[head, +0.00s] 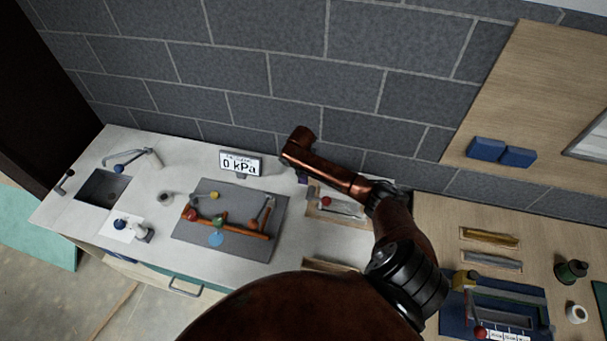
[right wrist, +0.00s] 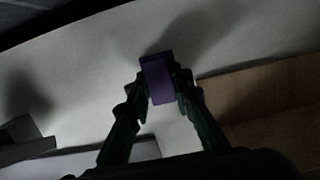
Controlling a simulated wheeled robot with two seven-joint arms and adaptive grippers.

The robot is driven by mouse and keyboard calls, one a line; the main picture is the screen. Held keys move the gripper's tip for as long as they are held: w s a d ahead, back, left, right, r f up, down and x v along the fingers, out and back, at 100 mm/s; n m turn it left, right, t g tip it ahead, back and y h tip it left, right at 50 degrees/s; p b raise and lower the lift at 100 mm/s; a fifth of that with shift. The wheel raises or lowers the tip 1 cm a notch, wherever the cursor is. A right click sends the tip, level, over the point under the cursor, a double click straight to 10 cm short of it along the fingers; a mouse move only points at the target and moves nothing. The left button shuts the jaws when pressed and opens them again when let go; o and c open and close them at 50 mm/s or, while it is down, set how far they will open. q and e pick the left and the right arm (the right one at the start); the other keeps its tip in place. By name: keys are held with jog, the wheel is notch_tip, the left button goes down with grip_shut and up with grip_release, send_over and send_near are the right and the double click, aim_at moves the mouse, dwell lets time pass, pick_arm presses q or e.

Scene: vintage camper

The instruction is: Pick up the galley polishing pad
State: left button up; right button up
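The galley polishing pad is a small purple block (right wrist: 157,80) in the right wrist view. The two fingers of my right gripper (right wrist: 161,84) stand against its left and right sides, with no clear gap. Pale countertop shows behind it; I cannot tell whether the pad touches it. In the head view, a small purple patch (head: 302,177) shows just below my right arm near the back of the counter. My right arm hides most of the gripper there. My left gripper is not in view.
The white counter (head: 145,205) carries a sink (head: 103,188), a grey mat (head: 190,241) with orange piping, and a 0 kPa display (head: 240,163) near the block wall. A wooden bench (head: 440,217) with several items is at right.

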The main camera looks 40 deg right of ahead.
aim_at(303, 175)
jog(key=shift+w+a+f, duration=0.1)
jog(key=shift+w+a, duration=0.1)
jog(key=c, duration=0.3)
jog(key=shift+s, duration=0.1)
grip_shut()
jog(key=shift+r, duration=0.3)
notch_tip(303, 175, up, 3)
jog(key=shift+a+r, duration=0.15)
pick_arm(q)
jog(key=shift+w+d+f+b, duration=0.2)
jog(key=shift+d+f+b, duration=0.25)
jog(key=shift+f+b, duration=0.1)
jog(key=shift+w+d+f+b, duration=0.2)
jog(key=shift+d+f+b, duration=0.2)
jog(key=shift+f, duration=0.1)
pick_arm(e)
jog(key=s+a+r, duration=0.6)
jog(key=a+r, duration=0.3)
jog(key=a, duration=0.2)
jog(key=shift+s+a+r, duration=0.25)
jog(key=shift+s+a, duration=0.1)
